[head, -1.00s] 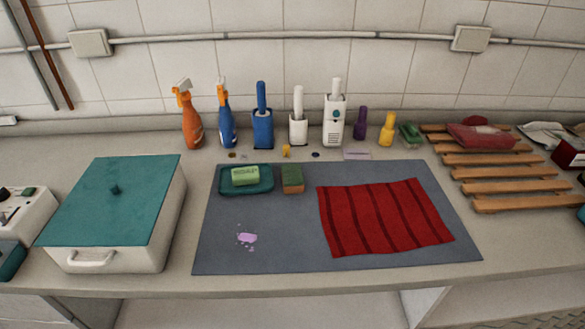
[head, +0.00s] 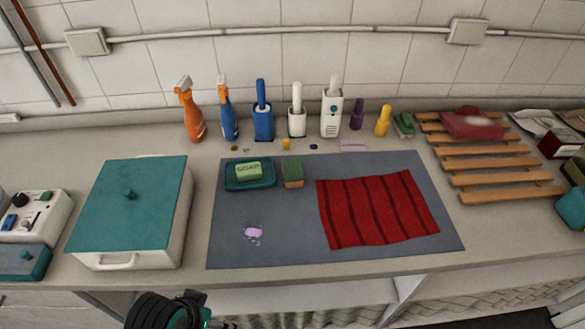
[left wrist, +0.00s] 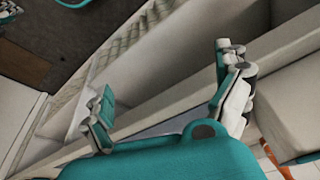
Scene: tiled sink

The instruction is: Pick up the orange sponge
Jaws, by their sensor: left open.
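The orange sponge (head: 293,174) has a green top and an orange-brown side. It sits on the grey mat (head: 290,235), just right of a teal soap dish (head: 263,187) and left of a red striped cloth. My left gripper (left wrist: 168,92) shows in the left wrist view with its two fingers spread apart and nothing between them. Part of my left arm shows at the bottom edge of the head view, in front of the counter and well away from the sponge. The sponge is not visible in the left wrist view. My right gripper is not in view.
The red cloth (head: 375,210) lies on the mat's right half. A teal-lidded box (head: 130,205) stands left of the mat. Spray bottles and brushes line the wall, with a wooden rack (head: 500,165) at right. The mat's front left is clear except for a purple spill (head: 253,233).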

